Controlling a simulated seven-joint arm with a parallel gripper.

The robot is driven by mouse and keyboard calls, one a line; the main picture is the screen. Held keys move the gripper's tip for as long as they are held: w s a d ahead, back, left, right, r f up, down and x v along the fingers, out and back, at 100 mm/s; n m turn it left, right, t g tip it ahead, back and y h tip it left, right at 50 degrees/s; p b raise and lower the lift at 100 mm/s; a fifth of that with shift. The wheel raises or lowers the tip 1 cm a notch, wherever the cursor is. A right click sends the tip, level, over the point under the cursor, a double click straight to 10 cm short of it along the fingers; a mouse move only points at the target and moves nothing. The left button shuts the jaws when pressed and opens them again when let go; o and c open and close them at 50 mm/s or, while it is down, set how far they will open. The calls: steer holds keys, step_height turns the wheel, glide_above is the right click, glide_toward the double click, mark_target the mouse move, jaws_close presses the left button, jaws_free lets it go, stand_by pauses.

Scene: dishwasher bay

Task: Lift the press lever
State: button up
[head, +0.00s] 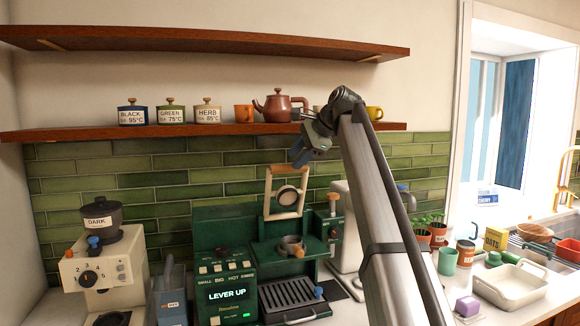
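A green press machine (215,240) stands on the counter, its lit screen reading "LEVER UP". Its lever (274,192) is a pale, upright frame with a round dark part inside, above the machine's body. A small round holder (292,245) sits below it, over a slotted drip tray (288,291). My gripper (301,158) is above and slightly right of the lever's top, pointing down and left in front of the tiles. A gap seems to show between gripper and lever. The fingers are small and dark, so their opening is unclear.
A grinder (100,265) stands at left. Above, a wooden shelf (70,135) holds labelled tins, cups and a teapot (277,105), close to my arm. At right are a white tray (510,285), a green cup (447,261) and plant pots (422,238).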

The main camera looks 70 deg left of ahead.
steer(key=v, duration=0.7)
steer(key=shift+r, duration=0.25)
steer(key=shift+w+d, duration=0.1)
steer(key=shift+w, duration=0.05)
